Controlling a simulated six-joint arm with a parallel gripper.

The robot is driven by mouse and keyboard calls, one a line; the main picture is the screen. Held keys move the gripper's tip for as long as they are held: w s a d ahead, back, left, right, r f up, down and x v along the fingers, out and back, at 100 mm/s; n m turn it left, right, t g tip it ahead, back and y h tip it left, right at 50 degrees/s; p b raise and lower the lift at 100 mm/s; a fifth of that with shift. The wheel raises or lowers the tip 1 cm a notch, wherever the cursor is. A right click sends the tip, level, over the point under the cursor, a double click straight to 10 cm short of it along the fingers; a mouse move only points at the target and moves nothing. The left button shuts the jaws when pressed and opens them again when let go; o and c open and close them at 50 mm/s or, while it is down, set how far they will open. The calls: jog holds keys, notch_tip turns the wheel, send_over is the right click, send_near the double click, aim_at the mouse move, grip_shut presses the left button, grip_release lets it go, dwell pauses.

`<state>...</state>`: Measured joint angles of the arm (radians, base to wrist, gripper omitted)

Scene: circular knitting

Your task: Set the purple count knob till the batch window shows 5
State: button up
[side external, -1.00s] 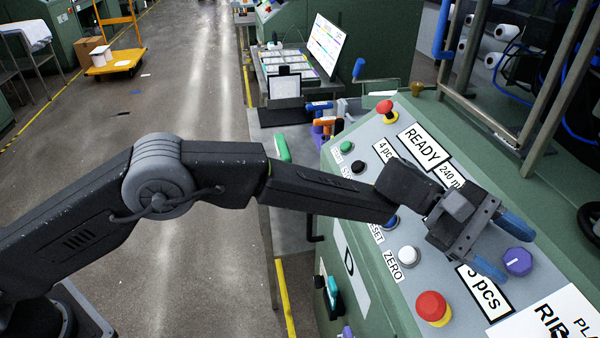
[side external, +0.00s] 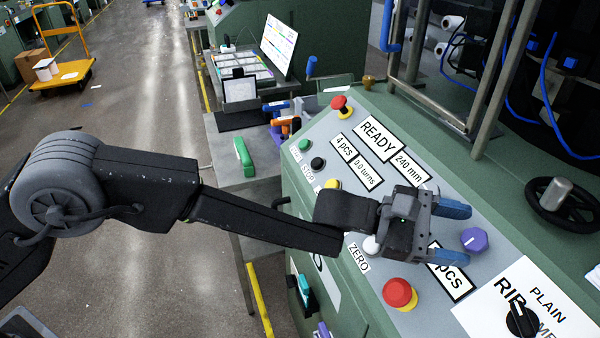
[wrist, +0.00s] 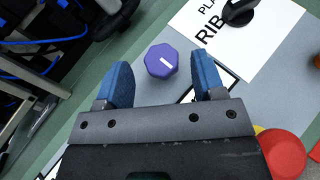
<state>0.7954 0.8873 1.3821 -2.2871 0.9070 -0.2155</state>
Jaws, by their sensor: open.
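The purple knob (side external: 474,240) sits on the sloping grey panel, with a white pointer line on its top. It also shows in the wrist view (wrist: 161,61), centred a little beyond and between my blue fingertips. My gripper (side external: 468,233) is open and empty, one finger to either side of the knob's near edge; I cannot tell how high the fingers are above the panel. The pcs window (side external: 452,284) beside the knob is partly covered by my lower finger, and its digit is hidden. Another window (side external: 345,147) higher up reads 4 pcs.
A red button (side external: 400,293) and a white ZERO button (side external: 372,245) stand near my gripper. A black selector (side external: 521,318) sits on the white PLAIN/RIB plate (side external: 500,305). A black handwheel (side external: 563,206) is at the right. A red emergency button (side external: 341,106) stands at the panel's far end.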

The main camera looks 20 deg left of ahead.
jog(key=s+a, duration=0.2)
jog(key=a, duration=0.9)
jog(key=s+a+r+m+g+y, duration=0.1)
jog(key=s+a+r+m+y, duration=0.2)
jog(key=a, duration=0.5)
jog(key=s+a+r+m+g+y, duration=0.1)
jog(key=s+a+r+m+y, duration=0.2)
jog(key=s+a+r+m, duration=0.3)
jog(key=shift+s+a+r+m+g+y, duration=0.15)
jog(key=shift+s+a+m+g+y, duration=0.15)
jog(key=shift+s+a+m, duration=0.5)
jog(key=shift+w+a, duration=0.1)
jog(key=shift+w, duration=0.1)
jog(key=s+a+f+m+t+y, duration=0.2)
jog(key=s+a+y, duration=0.3)
jog(key=a, duration=0.6)
jog(key=s+a+f+m+t+y, duration=0.2)
jog(key=s+a+y, duration=0.4)
jog(key=a, duration=0.5)
jog(key=shift+a+f+t, duration=0.25)
jog(key=shift+a+t, duration=0.1)
jog(key=shift+t, duration=0.45)
jog(key=shift+w, duration=0.1)
dwell(1.4)
